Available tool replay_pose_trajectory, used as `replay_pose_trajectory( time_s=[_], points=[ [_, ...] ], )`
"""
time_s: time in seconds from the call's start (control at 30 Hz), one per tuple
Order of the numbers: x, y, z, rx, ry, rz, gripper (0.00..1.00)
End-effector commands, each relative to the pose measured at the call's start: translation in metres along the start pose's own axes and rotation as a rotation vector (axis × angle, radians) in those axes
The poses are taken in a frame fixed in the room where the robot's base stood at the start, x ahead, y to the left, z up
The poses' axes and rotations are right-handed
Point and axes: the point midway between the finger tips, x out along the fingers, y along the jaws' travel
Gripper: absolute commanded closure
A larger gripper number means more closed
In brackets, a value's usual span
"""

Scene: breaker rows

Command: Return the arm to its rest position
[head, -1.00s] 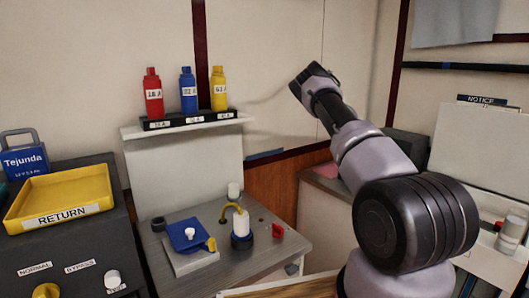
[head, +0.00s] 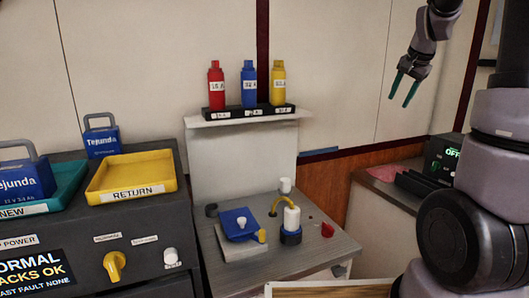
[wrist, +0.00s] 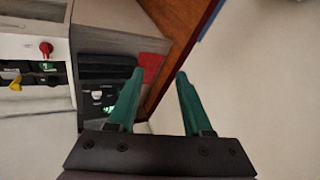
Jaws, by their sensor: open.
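My gripper (head: 405,88) shows in the head view at the upper right, raised in front of the pale wall. Its two green fingers point down and stand apart, with nothing between them. It is well to the right of the shelf and touches nothing. In the wrist view my gripper (wrist: 158,85) also shows open and empty, with the brown wall edge and a red patch beyond its fingertips. My arm stands at the right of the head view, folded upward.
A shelf (head: 208,121) holds red (head: 216,88), blue (head: 249,88) and yellow (head: 278,86) bottles. Below is a grey bench (head: 320,262) with small parts. A yellow RETURN tray (head: 130,176) sits on a dark console at left. The wall around my gripper is clear.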

Motion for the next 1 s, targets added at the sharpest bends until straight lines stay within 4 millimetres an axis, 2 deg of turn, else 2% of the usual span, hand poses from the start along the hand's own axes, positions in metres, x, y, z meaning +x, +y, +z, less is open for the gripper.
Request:
replay_pose_trajectory(
  time_s=[0.03, 0.2, 0.4, 0.5, 0.6, 0.7, 1.0],
  points=[
    [-0.023, -0.002, 0.022, -0.033, -0.012, -0.035, 0.5],
    [-0.082, 0.002, 0.1, -0.173, -0.053, -0.119, 0.5],
    [-0.132, 0.028, 0.188, -0.356, -0.063, -0.182, 0.5],
    [-0.145, 0.044, 0.223, -0.433, -0.057, -0.195, 0.5],
    [-0.152, 0.058, 0.245, -0.49, -0.047, -0.2, 0.5],
    [-0.154, 0.066, 0.258, -0.52, -0.043, -0.2, 0.5],
    [-0.155, 0.069, 0.263, -0.533, -0.042, -0.2, 0.5]
  ],
)
